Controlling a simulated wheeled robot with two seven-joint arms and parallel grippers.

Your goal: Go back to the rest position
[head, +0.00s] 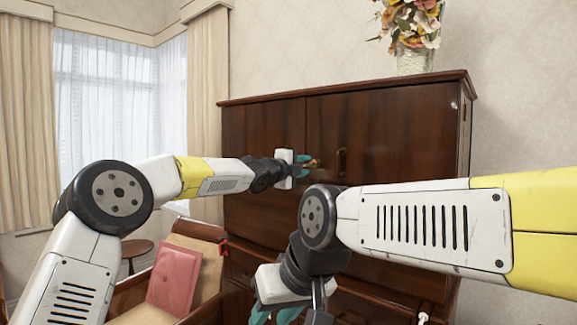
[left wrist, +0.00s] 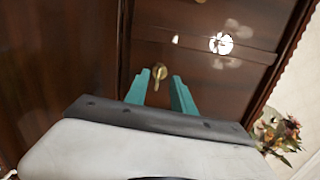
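My left arm reaches from the left to the front of a dark brown wooden cabinet (head: 260,130). My left gripper (head: 307,163) has teal fingers that stand apart in the left wrist view (left wrist: 161,76), with nothing seen clamped between them. A small brass handle (left wrist: 161,70) shows between the fingertips; I cannot tell if they touch it. Another brass handle (head: 341,163) is on the door to the right. The cabinet doors look shut. My right gripper (head: 275,317) hangs low at the bottom edge, its teal fingers partly cut off.
A vase with flowers (head: 414,45) stands on top of the cabinet. A wooden armchair with a pink cushion (head: 174,279) is at the lower left, near my left arm. A small round table (head: 135,248) and a curtained window (head: 120,100) are behind it.

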